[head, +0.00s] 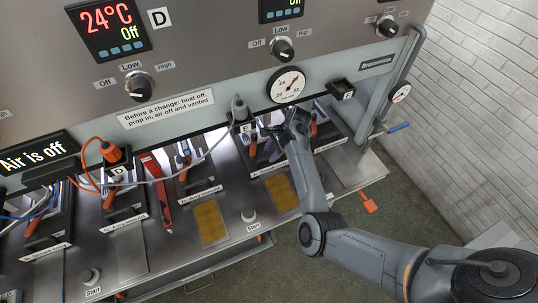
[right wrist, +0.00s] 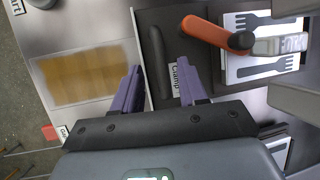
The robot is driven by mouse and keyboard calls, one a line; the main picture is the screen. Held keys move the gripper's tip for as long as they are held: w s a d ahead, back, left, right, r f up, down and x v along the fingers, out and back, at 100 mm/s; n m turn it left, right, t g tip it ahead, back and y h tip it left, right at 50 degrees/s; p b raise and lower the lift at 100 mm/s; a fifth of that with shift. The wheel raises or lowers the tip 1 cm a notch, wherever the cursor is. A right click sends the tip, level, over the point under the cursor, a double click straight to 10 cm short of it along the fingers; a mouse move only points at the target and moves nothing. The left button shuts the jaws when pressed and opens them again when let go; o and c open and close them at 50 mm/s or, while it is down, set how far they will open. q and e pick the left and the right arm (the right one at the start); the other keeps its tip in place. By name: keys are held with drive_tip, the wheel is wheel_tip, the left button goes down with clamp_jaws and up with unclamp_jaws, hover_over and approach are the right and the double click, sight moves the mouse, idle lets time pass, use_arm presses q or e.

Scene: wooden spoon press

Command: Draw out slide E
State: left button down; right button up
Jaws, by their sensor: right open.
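My right gripper (head: 266,146) is under the press front, below the grey plug marked E (head: 244,124). In the right wrist view its purple fingers (right wrist: 158,90) are open, one on each side of a black bar handle (right wrist: 158,58). The handle is on a dark slide plate (right wrist: 190,20), taken as slide E; no E can be read on it in this view. I cannot tell whether the fingers are down at the handle's height. An orange-handled clamp (right wrist: 215,33) stands on the slide beside a white fork-patterned plate (right wrist: 262,70). My left gripper is not in view.
Yellow-brown pads (head: 211,222) lie on the steel bench front; another (right wrist: 85,75) is beside the slide. A Start button (head: 249,215) stands between pads. A red lever-like tool (head: 156,190) and grey and orange cables (head: 92,160) are at left. A gauge (head: 286,85) hangs above.

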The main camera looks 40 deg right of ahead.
drive_tip(key=shift+x, duration=1.15)
drive_tip(key=shift+c, duration=0.2)
clamp_jaws()
